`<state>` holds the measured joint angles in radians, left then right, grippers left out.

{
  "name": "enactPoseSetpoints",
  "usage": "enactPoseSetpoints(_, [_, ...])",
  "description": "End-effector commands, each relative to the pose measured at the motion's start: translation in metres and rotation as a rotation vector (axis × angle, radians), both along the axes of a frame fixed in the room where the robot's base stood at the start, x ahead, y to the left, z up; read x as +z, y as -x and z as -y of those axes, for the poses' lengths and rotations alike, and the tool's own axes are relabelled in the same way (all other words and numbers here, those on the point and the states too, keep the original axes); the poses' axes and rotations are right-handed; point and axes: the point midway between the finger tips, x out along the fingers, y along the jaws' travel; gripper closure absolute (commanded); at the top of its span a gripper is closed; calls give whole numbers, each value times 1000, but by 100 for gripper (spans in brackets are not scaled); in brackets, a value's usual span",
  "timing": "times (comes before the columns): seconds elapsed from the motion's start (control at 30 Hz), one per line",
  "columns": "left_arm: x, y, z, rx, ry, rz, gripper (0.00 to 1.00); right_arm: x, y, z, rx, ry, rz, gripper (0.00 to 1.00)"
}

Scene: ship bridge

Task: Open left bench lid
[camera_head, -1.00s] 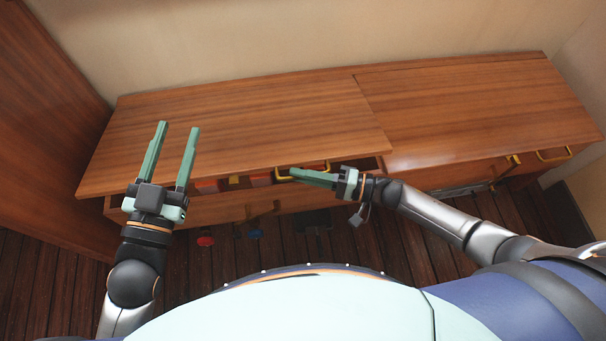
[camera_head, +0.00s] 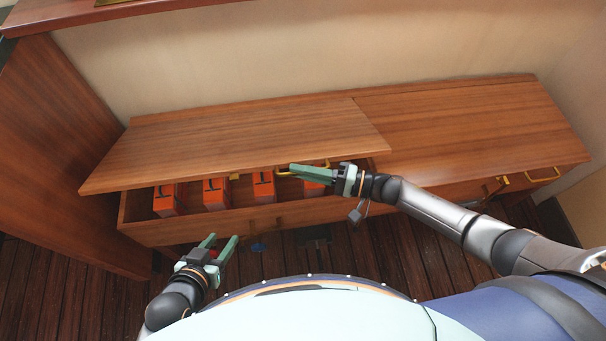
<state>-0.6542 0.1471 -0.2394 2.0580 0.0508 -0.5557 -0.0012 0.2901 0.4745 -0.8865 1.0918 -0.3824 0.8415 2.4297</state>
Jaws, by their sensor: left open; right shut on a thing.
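The left bench lid (camera_head: 230,140) is a wooden panel, tilted up, with its front edge raised clear of the bench box (camera_head: 350,208). Its yellow handle (camera_head: 323,164) is at the front edge near the right end. My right gripper (camera_head: 300,173) is shut on this handle; the fingers partly hide it. My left gripper (camera_head: 222,242) is open and empty, low in front of the bench, apart from the lid.
Several orange boxes (camera_head: 216,193) stand inside the open bench. The right bench lid (camera_head: 450,125) is closed, with a yellow handle (camera_head: 543,175) at its front. A wooden partition (camera_head: 65,150) stands close on the left. The wall is behind.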

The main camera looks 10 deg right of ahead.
Motion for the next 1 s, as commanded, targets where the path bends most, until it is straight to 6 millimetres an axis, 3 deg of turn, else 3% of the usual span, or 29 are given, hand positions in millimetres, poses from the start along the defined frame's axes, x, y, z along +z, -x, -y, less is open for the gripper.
enactPoseSetpoints(0.03, [6,0,1,-1,1,0,50,9,-5,2,-5,3,6,100])
enactPoseSetpoints(0.53, [26,-1,4,-3,6,-3,50,46,-28,2,-5,4,5,100])
enactPoseSetpoints(1.0, [26,-3,6,-5,7,-5,50,51,-33,2,-5,2,4,100])
